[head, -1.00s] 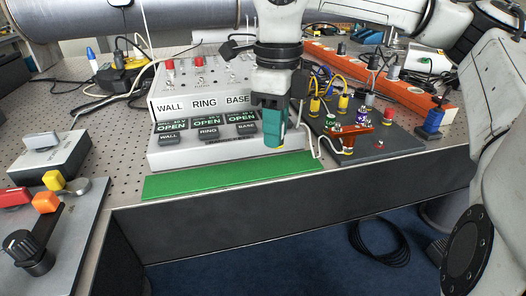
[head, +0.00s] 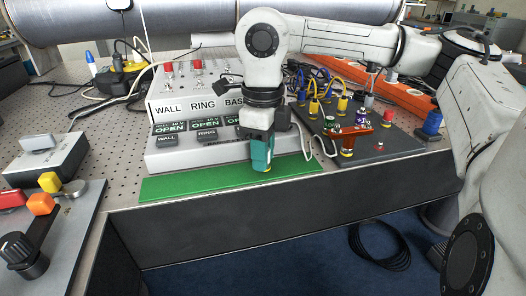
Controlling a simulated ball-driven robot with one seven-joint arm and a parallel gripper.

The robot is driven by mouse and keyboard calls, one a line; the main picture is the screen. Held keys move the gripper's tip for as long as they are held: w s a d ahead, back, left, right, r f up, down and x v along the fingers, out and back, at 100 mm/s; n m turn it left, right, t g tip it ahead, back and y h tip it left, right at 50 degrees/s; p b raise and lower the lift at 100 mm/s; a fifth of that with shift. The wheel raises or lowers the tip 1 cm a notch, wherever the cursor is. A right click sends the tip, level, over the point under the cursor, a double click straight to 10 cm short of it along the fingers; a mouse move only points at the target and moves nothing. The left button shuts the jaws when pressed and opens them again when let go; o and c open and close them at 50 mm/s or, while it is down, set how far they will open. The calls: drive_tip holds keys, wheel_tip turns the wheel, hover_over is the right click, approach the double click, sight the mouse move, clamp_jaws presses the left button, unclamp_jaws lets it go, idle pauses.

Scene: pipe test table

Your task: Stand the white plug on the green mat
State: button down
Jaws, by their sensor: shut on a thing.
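The green mat (head: 190,187) is a long flat strip along the front edge of the table, before the button box. My gripper (head: 262,165), with teal fingers, points down over the right half of the mat. A white cord (head: 306,146) runs at the right of the gripper, and I take the held thing to be the white plug. I cannot tell whether its lower end touches the mat.
The button box (head: 165,160) marked WALL, RING and BASE stands close behind the mat. A dark panel (head: 390,150) with coloured plugs and a red-orange piece (head: 356,135) is at the right. An orange power strip (head: 408,97) lies beyond. The mat's left half is bare.

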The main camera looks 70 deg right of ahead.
drive_tip(key=shift+f, duration=0.2)
drive_tip(key=c, duration=1.2)
unclamp_jaws()
drive_tip(key=shift+r, duration=0.1)
wheel_tip(320, 180, up, 12)
drive_tip(key=shift+r+p, duration=0.2)
drive_tip(key=shift+p, duration=0.75)
